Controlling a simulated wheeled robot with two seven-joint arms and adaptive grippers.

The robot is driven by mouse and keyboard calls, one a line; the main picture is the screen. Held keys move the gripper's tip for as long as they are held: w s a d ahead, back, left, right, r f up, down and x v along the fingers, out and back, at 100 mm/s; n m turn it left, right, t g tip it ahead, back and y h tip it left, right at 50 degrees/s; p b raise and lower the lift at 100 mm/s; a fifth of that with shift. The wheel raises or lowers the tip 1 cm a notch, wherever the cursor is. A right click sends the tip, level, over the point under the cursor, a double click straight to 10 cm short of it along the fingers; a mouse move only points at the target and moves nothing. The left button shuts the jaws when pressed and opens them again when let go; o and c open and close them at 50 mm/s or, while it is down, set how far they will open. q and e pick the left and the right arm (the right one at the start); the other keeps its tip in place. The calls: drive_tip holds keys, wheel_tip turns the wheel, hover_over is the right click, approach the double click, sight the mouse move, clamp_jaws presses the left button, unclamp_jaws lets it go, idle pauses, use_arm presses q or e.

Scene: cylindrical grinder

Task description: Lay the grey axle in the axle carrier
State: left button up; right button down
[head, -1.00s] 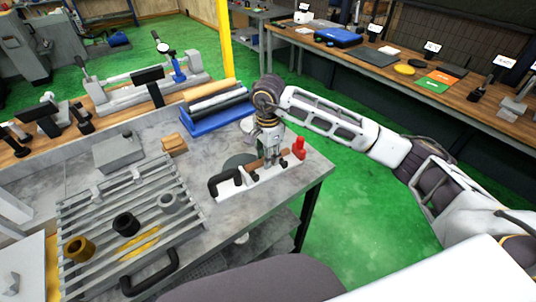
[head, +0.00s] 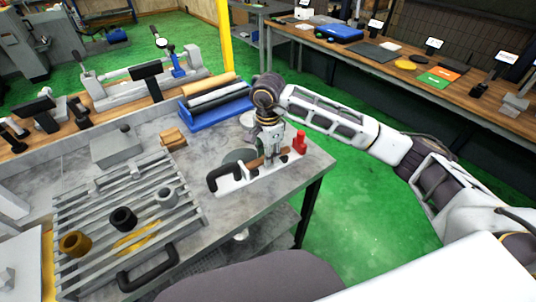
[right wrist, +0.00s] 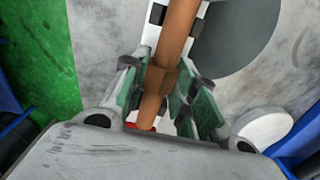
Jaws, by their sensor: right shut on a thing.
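My right gripper (head: 272,158) is low over the white carrier (head: 238,186) with a black handle, near the right corner of the grey bench. It is shut on a brown rod (head: 253,162). In the right wrist view the brown rod (right wrist: 170,50) with a thicker collar runs between the fingers (right wrist: 165,100). The rod lies along the carrier; whether it rests fully in it is hidden by the fingers. No grey axle is in this grip. A blue tray (head: 222,117) behind holds tan, grey and dark bars. My left gripper is out of view.
A slatted rack (head: 95,245) with brown, black and grey rings is at the left. A red piece (head: 300,142) stands beside the gripper at the carrier's far end. A grey block (head: 115,147) and brown blocks (head: 172,138) lie behind. Green floor is free at the right.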

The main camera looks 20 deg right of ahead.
drive_tip(key=c, duration=1.1)
unclamp_jaws()
drive_tip(key=shift+o, duration=0.2)
wheel_tip(320, 180, up, 12)
drive_tip(key=shift+s, duration=0.1)
idle(0.6)
